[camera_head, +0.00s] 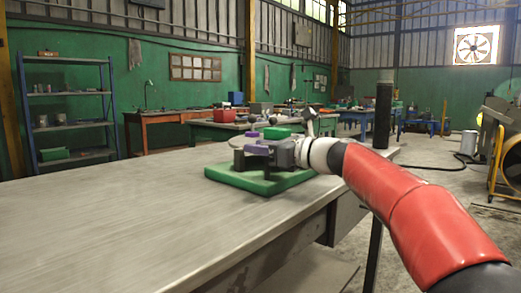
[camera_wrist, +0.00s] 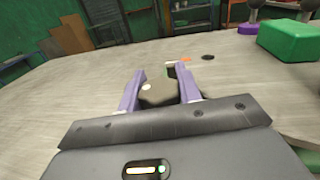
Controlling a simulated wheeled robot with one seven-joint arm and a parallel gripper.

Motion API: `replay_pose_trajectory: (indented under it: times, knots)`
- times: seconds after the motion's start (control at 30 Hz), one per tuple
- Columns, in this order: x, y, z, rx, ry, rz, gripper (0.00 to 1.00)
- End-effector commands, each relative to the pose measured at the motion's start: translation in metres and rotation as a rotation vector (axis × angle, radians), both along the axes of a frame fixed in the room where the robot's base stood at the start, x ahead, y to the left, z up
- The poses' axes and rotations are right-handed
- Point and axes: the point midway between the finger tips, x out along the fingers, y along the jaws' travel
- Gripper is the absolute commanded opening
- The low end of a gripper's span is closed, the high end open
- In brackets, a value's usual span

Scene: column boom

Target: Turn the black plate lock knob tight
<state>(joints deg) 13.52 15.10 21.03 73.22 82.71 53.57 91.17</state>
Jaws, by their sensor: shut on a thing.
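The black plate lock knob (camera_wrist: 159,93) is a dark, lobed knob with a pale spot on its left side. It sits between the two purple fingers of my gripper (camera_wrist: 159,90) in the wrist view, and the fingers are shut on its sides. In the head view my gripper (camera_head: 258,149) is low over a green base board (camera_head: 228,178) on the table. The knob cannot be made out there. What lies under the knob is mostly hidden by it and the fingers.
A green block (camera_wrist: 290,40) stands to the right in the wrist view, beside a purple piece (camera_wrist: 247,29) with a grey ball above it. A dark round spot (camera_wrist: 208,57) lies beyond the fingers. The long table (camera_head: 120,200) is clear at left. A black upright cylinder (camera_head: 382,115) stands behind my arm.

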Motion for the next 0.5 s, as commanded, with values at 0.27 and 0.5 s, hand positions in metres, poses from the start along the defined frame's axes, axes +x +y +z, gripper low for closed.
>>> replay_pose_trajectory:
  times: [0.27, 0.5]
  knots:
    - [0.0002, -0.0002, 0.0, -0.001, 0.0, 0.001, 0.43]
    - [0.0002, -0.0003, 0.0, -0.001, -0.001, 0.002, 0.56]
